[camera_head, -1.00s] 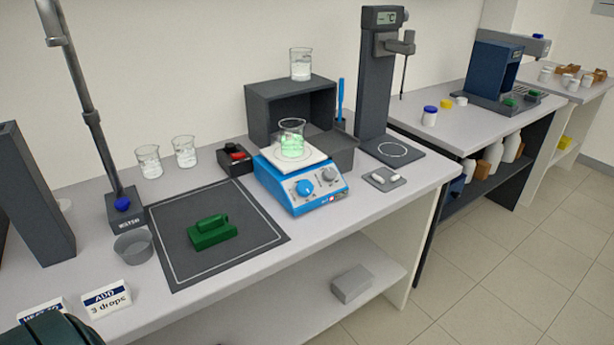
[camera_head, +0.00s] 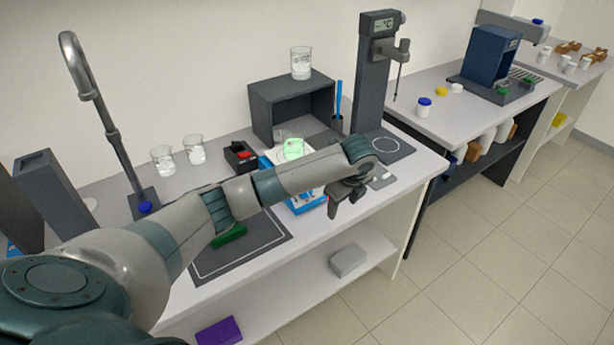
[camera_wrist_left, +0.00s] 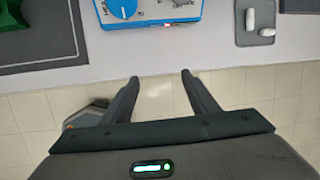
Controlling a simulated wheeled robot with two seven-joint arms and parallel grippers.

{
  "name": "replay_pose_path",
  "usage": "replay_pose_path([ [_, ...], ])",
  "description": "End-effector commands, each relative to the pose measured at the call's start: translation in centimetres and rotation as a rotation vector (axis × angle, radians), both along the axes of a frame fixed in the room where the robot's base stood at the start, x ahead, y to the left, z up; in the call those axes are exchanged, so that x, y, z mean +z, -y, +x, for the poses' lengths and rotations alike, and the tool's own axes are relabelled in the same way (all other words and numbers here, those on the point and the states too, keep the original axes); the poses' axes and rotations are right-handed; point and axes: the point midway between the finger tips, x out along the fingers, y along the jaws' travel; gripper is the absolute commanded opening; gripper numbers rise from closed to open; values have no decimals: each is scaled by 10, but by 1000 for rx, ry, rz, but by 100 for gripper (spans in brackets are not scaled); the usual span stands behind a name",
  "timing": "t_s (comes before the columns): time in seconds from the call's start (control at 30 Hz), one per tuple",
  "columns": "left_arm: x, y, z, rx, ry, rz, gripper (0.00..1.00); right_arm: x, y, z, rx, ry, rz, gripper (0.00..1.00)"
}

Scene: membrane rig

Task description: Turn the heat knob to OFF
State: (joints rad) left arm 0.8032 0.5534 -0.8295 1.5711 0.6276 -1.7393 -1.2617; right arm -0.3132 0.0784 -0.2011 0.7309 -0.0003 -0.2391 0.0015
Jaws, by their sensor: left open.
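The blue hotplate stirrer (camera_head: 306,204) stands near the front edge of the bench, largely hidden by my left arm in the head view. A beaker with glowing green liquid (camera_head: 293,149) is on it. In the left wrist view the hotplate's front (camera_wrist_left: 150,14) is at the top edge, with a blue knob (camera_wrist_left: 122,6) beside lettering that seems to start "HEA". The knob's setting cannot be read. A small red light (camera_wrist_left: 167,25) shows there. My left gripper (camera_head: 345,203) is open and empty, in front of the hotplate and apart from the knob; its fingers also show in the wrist view (camera_wrist_left: 160,80).
A grey pad with white pieces (camera_wrist_left: 260,20) lies right of the hotplate. A dark stand (camera_head: 372,80) rises behind. A green object (camera_head: 229,234) lies on the dark mat (camera_head: 240,262), partly under my arm. A grey block (camera_head: 348,261) sits on the lower shelf.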

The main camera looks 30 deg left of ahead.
Motion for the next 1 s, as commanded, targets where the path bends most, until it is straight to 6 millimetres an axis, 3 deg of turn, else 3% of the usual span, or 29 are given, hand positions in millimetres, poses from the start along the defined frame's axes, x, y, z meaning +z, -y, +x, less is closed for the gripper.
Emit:
replay_pose_path([
  [0.03,41,-13,3,-40,-18,49,54,13,3,-9,0,-16,-5,31],
  [0.1,76,-27,0,-93,-59,109,54,17,7,-19,-1,-36,-11,31],
  [0.2,113,-44,-5,-149,-111,173,54,21,11,-32,0,-58,-17,31],
  [0.3,136,-55,-9,-182,-147,213,54,24,13,-39,-1,-70,-20,31],
  [0.47,147,-61,-12,-203,-169,234,54,24,14,-43,-1,-77,-22,31],
  [1.0,141,-62,-10,-201,-166,232,54,23,14,-43,-1,-76,-22,31],
])
